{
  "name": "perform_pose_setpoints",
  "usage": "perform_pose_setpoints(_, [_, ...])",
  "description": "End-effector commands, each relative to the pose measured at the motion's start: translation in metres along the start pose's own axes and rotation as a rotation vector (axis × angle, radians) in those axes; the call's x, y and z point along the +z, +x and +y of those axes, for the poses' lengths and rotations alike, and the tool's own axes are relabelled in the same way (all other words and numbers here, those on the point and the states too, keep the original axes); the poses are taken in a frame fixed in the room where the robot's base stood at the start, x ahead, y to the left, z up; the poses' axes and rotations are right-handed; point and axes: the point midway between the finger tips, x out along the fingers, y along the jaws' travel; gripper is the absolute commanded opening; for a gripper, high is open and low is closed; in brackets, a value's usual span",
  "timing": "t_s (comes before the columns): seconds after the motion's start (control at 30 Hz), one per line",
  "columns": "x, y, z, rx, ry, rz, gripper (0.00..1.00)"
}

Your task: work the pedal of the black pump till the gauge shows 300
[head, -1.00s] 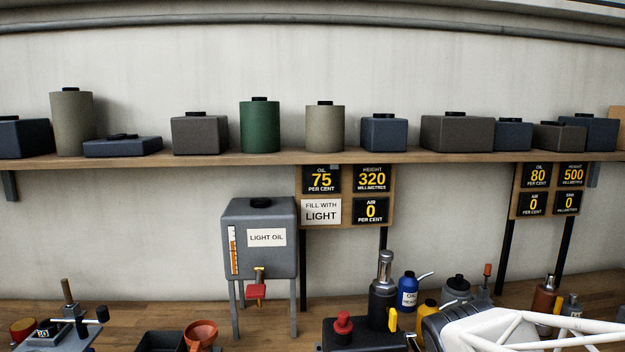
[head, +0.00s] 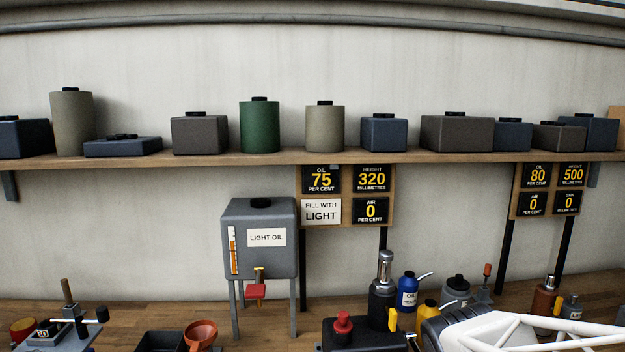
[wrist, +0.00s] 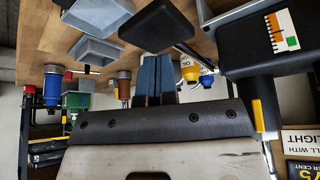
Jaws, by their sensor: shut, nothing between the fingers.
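The black pump (head: 381,305) stands on the bench at lower centre, with a chrome ram, a yellow lever and a red knob. In the wrist view, which is upside down, its black body (wrist: 272,85) is at right, with a white plate bearing an orange scale and a green square. A flat black pedal pad (wrist: 158,22) on a rod is at top centre. My gripper (wrist: 157,60) is shut and empty, its blue-grey fingertips at the pad's edge; I cannot tell whether they touch. The height readout (head: 369,180) above the pump shows 320.
A light oil tank (head: 259,240) stands left of the pump. Blue (head: 407,292) and yellow oil cans stand close on its right. Grey trays (wrist: 95,15) lie beside the pad in the wrist view. A second readout board (head: 549,190) at right shows height 500.

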Motion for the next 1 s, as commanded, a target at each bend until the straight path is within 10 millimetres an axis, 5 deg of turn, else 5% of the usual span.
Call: perform_pose_setpoints(1.0, [0.011, 0.019, 0.000, 0.000, 0.000, 0.000, 0.00])
